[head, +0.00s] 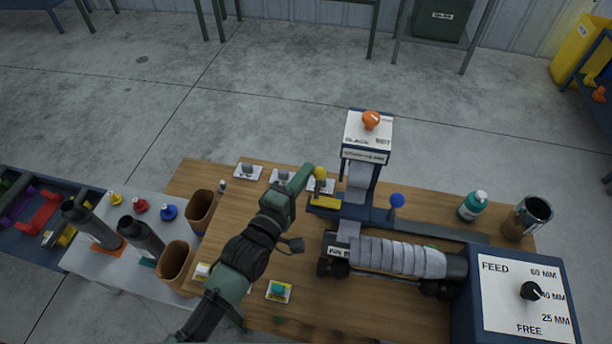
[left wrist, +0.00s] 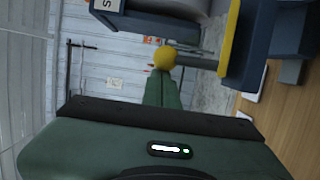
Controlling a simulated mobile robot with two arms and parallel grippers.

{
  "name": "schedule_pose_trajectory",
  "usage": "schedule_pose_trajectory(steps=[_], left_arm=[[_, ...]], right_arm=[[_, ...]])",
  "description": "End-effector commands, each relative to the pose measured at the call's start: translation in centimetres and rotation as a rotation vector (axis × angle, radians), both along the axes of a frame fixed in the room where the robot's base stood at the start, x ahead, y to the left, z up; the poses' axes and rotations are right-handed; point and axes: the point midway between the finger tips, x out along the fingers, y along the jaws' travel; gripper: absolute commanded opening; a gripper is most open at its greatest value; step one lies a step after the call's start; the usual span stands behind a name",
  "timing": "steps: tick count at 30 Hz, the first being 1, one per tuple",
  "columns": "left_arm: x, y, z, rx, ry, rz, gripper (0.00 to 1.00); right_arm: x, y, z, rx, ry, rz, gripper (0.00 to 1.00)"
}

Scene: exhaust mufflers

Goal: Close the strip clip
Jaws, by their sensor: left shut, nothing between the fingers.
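The strip clip (head: 326,202) appears to be the yellow piece with a yellow ball knob (head: 320,173) on a lever, at the left end of the dark blue bar. I cannot tell how far the clip is closed. A grey strip (head: 358,180) hangs from the stand and passes beside it. My left gripper (head: 307,171) is shut and empty, its tips right beside the yellow knob. In the left wrist view the yellow knob (left wrist: 165,58) is at the fingertips (left wrist: 163,78); whether they touch is unclear. My right gripper is out of view.
A blue-knobbed lever (head: 397,201) stands right of the strip. Below it, a grey strip wraps the muffler tube (head: 400,256). A feed dial box (head: 522,295) is at the lower right. An orange knob (head: 371,120) tops the stand. Brown cups (head: 176,262) stand left of my arm.

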Motion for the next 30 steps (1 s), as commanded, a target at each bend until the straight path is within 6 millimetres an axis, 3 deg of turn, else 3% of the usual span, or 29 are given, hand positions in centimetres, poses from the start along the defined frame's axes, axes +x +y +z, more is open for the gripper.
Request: schedule_pose_trajectory(steps=[1, 12, 20, 30], left_arm=[[-0.3, 0.0, -1.1, -0.008, -0.037, -0.002, 0.00], [-1.9, 0.3, -0.8, -0.057, -0.286, -0.003, 0.00], [-2.5, 0.4, -0.4, -0.072, -0.369, -0.003, 0.00], [-2.6, 0.4, -0.1, -0.077, -0.388, -0.003, 0.00]], right_arm=[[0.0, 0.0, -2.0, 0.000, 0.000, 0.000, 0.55], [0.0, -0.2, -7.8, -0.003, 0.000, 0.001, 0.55], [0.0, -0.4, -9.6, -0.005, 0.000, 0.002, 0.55], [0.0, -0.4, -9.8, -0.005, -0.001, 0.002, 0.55]])
